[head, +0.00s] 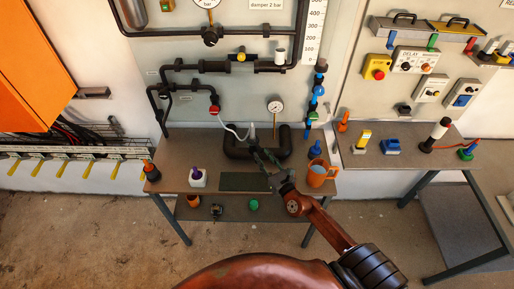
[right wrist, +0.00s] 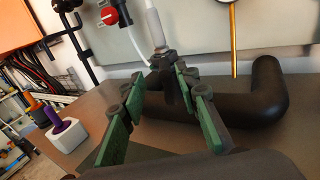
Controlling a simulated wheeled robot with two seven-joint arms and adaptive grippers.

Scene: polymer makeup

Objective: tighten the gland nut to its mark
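A dark pipe body (head: 238,151) lies at the back of the table, and its thick black bend (right wrist: 265,90) shows in the right wrist view. A pale upright stem (head: 252,131) rises from it; in the right wrist view the stem (right wrist: 154,24) meets a dark, nut-like collar (right wrist: 160,62), apparently the gland nut. No mark on it can be made out. My right gripper (head: 257,157) is just in front of the collar. In the right wrist view its green-padded fingers (right wrist: 160,92) are spread apart, with nothing clearly held; contact with the collar cannot be told. My left gripper is not in view.
An orange mug (head: 318,174) stands close right of my right gripper. A white pot with a purple top (head: 197,178) and a dark green mat (head: 244,182) lie left. A gauge (head: 275,106) stands above the pipe; a white hose (head: 235,131) runs beside the stem.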

